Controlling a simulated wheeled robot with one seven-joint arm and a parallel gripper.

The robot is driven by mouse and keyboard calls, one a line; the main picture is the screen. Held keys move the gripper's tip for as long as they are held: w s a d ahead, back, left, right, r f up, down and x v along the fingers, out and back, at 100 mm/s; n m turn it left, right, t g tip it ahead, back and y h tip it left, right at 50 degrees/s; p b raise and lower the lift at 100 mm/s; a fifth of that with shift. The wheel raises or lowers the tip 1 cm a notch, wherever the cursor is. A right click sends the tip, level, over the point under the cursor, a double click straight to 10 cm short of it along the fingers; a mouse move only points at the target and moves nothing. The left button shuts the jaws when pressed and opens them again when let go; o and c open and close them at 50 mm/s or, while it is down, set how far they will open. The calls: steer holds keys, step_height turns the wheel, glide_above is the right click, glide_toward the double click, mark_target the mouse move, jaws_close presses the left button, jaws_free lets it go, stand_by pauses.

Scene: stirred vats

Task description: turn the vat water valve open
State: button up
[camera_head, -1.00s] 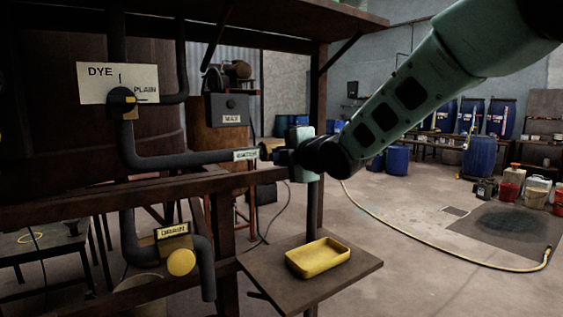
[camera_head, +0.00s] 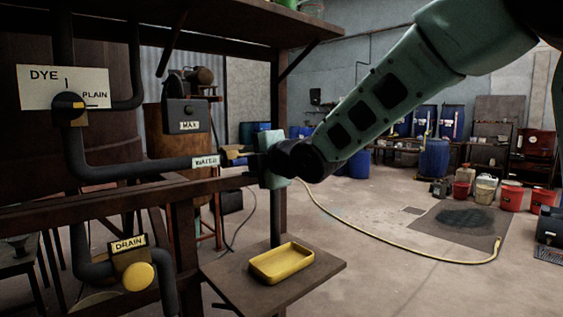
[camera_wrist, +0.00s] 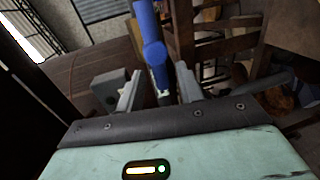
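The water valve's blue handle (camera_wrist: 153,45) shows in the wrist view, reaching down between my fingers. In the head view, the pipe with the small water label (camera_head: 205,162) runs right towards my gripper (camera_head: 235,154), and the handle is not clearly visible there. In the wrist view, my gripper (camera_wrist: 158,92) has its two grey fingers apart, one on each side of the handle's near end. A gap shows beside the handle, and I see no firm grip on it.
The dye/plain selector (camera_head: 68,106) is at upper left. The yellow drain knob (camera_head: 138,276) is below. A yellow tray (camera_head: 281,264) sits on a low shelf (camera_head: 330,272) beneath my arm. A hose (camera_head: 400,255) lies across the open floor at right.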

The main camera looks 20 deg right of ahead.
steer(key=v, duration=1.4)
steer(key=shift+p, duration=0.35)
